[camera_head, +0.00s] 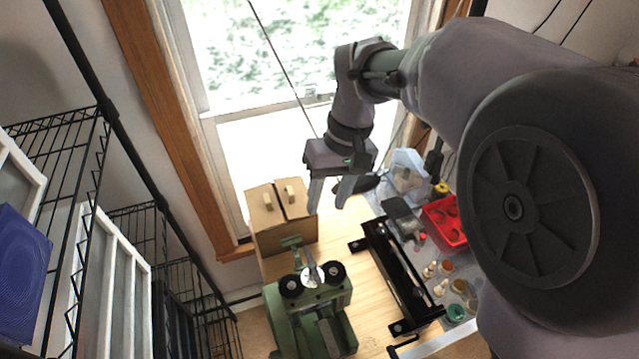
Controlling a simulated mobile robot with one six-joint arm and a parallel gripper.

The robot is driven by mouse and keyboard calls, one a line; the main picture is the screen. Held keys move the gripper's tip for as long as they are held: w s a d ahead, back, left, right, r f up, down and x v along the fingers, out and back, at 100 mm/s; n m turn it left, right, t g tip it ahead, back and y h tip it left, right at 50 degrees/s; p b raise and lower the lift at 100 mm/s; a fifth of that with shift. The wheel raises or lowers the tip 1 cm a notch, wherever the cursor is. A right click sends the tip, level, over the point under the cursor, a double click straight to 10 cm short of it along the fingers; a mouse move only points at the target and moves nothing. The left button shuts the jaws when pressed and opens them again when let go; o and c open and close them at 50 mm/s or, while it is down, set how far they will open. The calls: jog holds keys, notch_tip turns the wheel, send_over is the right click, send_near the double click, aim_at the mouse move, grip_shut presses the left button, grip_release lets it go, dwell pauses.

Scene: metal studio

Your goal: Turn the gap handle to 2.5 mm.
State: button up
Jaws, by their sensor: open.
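A green machine (322,325) stands on the wooden bench at the lower middle. Two round black knobs (334,271) sit on its top, with a pale round dial (311,277) and a metal lever between them. A small green bar (291,241) sticks up behind them. I cannot tell for certain which part is the gap handle, and the gap reading is too small to read. My gripper (329,201) is open and empty, its two fingers pointing down. In the picture it is above and slightly right of the machine's top, apart from it.
A cardboard box (275,236) stands behind the machine, by the window. A black railed frame (396,275) lies to its right. A red bin (444,222), small jars (456,286) and a clear container (408,172) are farther right. Wire shelves (60,165) line the left.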

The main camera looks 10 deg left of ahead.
send_near(312, 261)
jog(key=f, duration=0.5)
jog(key=s+a+f, duration=0.1)
jog(key=f, duration=0.1)
jog(key=shift+f+b, duration=0.15)
jog(key=shift+b, duration=0.25)
jog(key=shift+w+a+f, duration=0.15)
jog(key=shift+f, duration=0.2)
grip_shut()
